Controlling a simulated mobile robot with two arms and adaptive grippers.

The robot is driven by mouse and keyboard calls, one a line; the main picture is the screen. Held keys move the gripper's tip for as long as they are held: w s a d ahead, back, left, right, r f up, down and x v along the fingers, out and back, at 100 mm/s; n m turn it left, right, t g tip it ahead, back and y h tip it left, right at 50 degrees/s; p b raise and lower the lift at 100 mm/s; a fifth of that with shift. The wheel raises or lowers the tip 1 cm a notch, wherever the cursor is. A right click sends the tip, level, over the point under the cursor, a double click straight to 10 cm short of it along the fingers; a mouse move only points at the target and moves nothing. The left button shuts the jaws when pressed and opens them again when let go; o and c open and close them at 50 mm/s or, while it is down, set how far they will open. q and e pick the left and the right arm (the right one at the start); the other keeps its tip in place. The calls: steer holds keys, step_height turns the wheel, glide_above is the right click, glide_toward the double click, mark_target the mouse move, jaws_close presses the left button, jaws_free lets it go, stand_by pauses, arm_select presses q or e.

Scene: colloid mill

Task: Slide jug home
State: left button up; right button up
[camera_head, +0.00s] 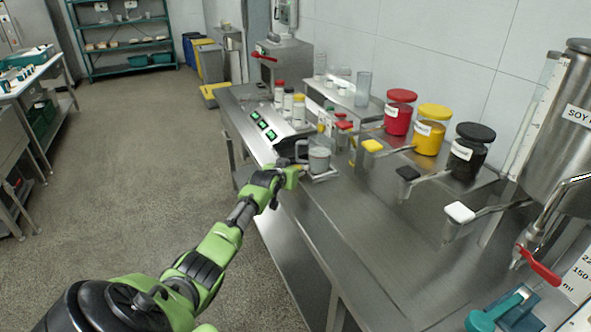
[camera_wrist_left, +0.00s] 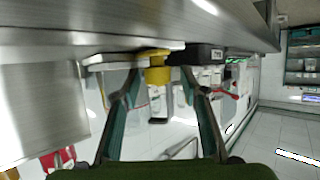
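A clear jug (camera_head: 319,158) with a handle on its left side stands on a small plate at the front edge of the steel bench, under the red-tipped outlets. My left gripper (camera_head: 292,174) reaches to the jug's near left side, low by the bench edge. In the left wrist view the two fingers of my left gripper (camera_wrist_left: 160,75) stand apart. A yellow block (camera_wrist_left: 157,73) shows between their tips, with clear space on both sides. Whether a finger touches the jug is unclear. My right gripper is not in view.
Red (camera_head: 398,113), yellow (camera_head: 431,130) and black-lidded (camera_head: 468,152) containers stand behind the jug's right, with spouts reaching forward. A steel tank (camera_head: 565,125) with a red tap lever is at far right.

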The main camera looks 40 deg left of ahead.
arm_select(q)
steer(key=shift+s+d+r, duration=0.15)
steer(key=shift+s+r, duration=0.1)
steer(key=shift+s, duration=0.05)
steer(key=v, duration=1.1)
steer(key=shift+s, duration=0.2)
steer(key=shift+f, duration=0.15)
